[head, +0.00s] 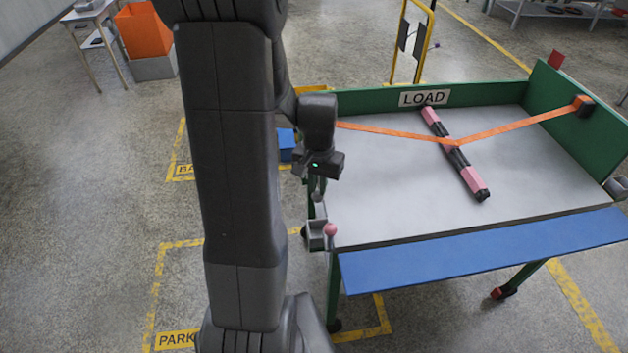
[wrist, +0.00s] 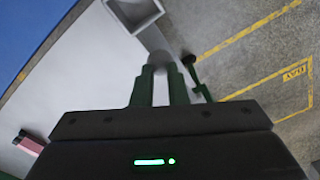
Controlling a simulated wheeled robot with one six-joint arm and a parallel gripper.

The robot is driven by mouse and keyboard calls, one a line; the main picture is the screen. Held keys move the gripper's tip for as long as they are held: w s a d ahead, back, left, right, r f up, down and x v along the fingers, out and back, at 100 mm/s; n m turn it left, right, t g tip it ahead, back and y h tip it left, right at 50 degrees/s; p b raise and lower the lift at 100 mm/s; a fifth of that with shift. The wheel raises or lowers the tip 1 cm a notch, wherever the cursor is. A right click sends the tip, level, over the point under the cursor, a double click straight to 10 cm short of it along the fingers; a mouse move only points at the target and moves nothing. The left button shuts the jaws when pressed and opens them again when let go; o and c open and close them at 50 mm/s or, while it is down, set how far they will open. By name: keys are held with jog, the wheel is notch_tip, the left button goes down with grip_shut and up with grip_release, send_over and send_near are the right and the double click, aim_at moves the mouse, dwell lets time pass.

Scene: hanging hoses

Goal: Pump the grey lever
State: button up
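The grey lever (head: 317,196) has a small rounded knob and stands at the left side of the cart table. My gripper (head: 319,180) points down just above it. In the wrist view, my gripper (wrist: 160,72) has its two dark green fingers apart, with a gap between them. The grey knob (wrist: 160,58) shows at the fingertips, in line with the gap. Whether the fingers touch it cannot be told. The lever's lower part is hidden.
A small grey open box (head: 316,236) hangs at the table's left side and shows in the wrist view (wrist: 138,12). A pink and black bar (head: 456,155) lies under an orange strap (head: 510,127). A blue flap (head: 480,250) runs along the front.

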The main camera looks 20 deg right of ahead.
aim_at(318, 195)
jog(key=shift+s+a+f+b, duration=0.1)
jog(key=shift+s+f+b, duration=0.1)
jog(key=shift+f+b, duration=0.5)
jog(key=shift+s+f+b, duration=0.2)
jog(key=shift+f+b, duration=0.4)
jog(key=shift+f, duration=0.3)
jog(key=shift+f+b, duration=0.8)
jog(key=shift+f, duration=0.1)
jog(key=shift+w+r+p, duration=0.15)
jog(key=shift+r+p, duration=2.05)
jog(key=shift+r, duration=0.55)
jog(key=shift+w+d+r+p, duration=0.1)
jog(key=shift+w+r+p, duration=0.25)
jog(key=shift+r+p, duration=0.25)
jog(key=shift+w+d+r+p, duration=0.1)
jog(key=shift+w+r+p, duration=0.2)
jog(key=shift+r+p, duration=0.35)
jog(key=shift+w+d+r+p, duration=0.1)
jog(key=shift+w+r+p, duration=0.3)
jog(key=shift+r, duration=0.35)
jog(key=shift+r, duration=0.1)
